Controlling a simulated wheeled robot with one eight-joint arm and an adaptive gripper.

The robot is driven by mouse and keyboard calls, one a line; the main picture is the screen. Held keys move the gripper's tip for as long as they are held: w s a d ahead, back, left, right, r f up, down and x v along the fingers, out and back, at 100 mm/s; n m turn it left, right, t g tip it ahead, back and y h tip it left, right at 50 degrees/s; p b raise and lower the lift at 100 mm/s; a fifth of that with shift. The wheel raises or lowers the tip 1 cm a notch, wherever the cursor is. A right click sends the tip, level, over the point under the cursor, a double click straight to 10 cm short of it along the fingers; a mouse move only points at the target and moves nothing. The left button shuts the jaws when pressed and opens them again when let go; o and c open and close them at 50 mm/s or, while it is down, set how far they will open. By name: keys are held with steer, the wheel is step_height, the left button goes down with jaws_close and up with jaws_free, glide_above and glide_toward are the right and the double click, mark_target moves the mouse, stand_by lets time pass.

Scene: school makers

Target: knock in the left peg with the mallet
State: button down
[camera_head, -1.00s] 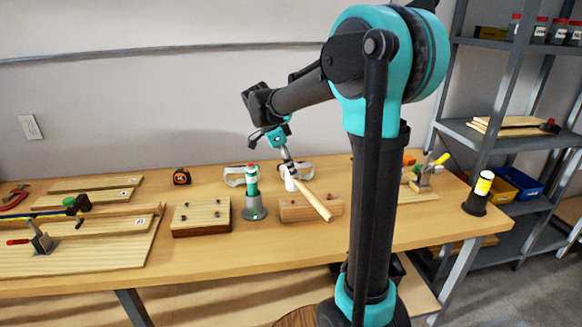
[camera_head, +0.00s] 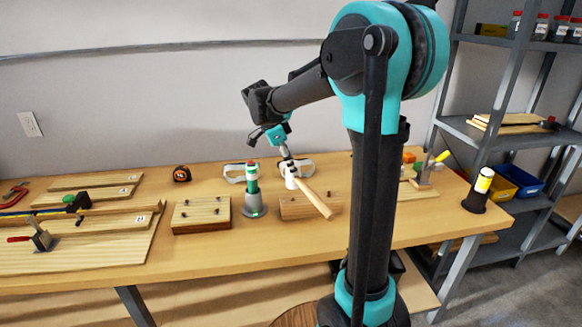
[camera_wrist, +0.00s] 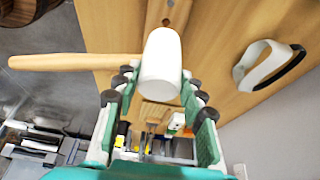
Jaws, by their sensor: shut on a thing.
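The mallet (camera_head: 316,202) has a white head and a pale wooden handle. My gripper (camera_head: 287,162) is shut on it near the head, above the back edge of a wooden peg block (camera_head: 310,209). The handle slants down to the right over this block, partly hiding it. In the wrist view the white head (camera_wrist: 161,65) sits between the fingers of my gripper (camera_wrist: 158,88), and the handle points left. Dark pegs show on the block, one near its right side (camera_head: 328,193); the left one is hard to make out near the mallet.
White goggles (camera_head: 240,172) lie behind.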

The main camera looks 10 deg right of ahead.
mark_target(291, 179)
steer(key=shift+f, duration=0.1)
step_height(291, 179, down, 5)
steer(key=shift+f, duration=0.2)
step_height(291, 179, up, 5)
steer(key=shift+r, duration=0.1)
